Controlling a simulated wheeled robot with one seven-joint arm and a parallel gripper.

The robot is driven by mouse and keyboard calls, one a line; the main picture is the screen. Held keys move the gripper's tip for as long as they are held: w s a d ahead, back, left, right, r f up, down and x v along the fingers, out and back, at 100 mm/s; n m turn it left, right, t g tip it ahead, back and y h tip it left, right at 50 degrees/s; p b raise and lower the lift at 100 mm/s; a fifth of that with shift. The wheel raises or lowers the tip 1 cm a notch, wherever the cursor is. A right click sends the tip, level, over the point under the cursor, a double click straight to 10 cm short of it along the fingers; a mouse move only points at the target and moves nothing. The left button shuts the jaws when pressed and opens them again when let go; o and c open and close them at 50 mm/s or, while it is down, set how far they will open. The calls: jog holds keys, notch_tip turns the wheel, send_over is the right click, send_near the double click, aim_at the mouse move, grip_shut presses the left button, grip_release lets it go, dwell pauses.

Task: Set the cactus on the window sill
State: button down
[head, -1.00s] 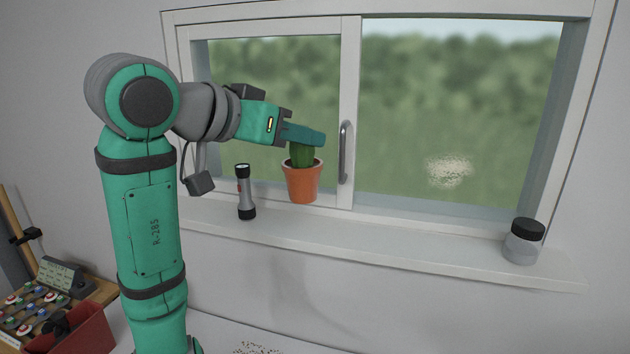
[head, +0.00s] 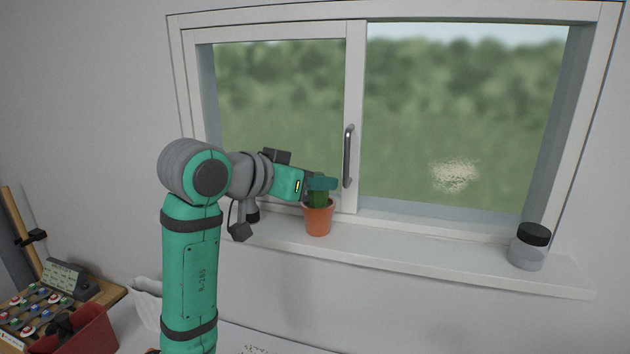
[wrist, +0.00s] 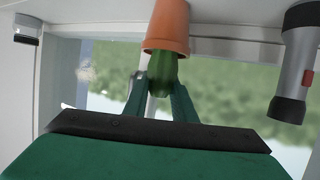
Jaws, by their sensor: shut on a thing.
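The cactus (head: 318,194) is green and stands upright in an orange pot (head: 318,218). My gripper (head: 323,183) is shut on the cactus above the pot rim. In the wrist view, which looks upside down, my fingers (wrist: 162,100) close on both sides of the green cactus (wrist: 163,72), with the orange pot (wrist: 168,28) beyond. The pot's base is at the white window sill (head: 400,250), in front of the window's middle post. I cannot tell whether it touches the sill or hovers just over it.
A grey flashlight (wrist: 300,65) stands on the sill beside the pot, mostly hidden behind my arm in the head view. A black-lidded jar (head: 530,247) stands at the sill's right end. The sill between pot and jar is clear. The window handle (head: 348,157) is close to my gripper.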

jog(key=shift+d+r, duration=0.1)
jog(key=shift+s, duration=0.1)
jog(key=c, duration=1.7)
grip_release()
jog(key=shift+c, duration=0.2)
jog(key=v, duration=1.2)
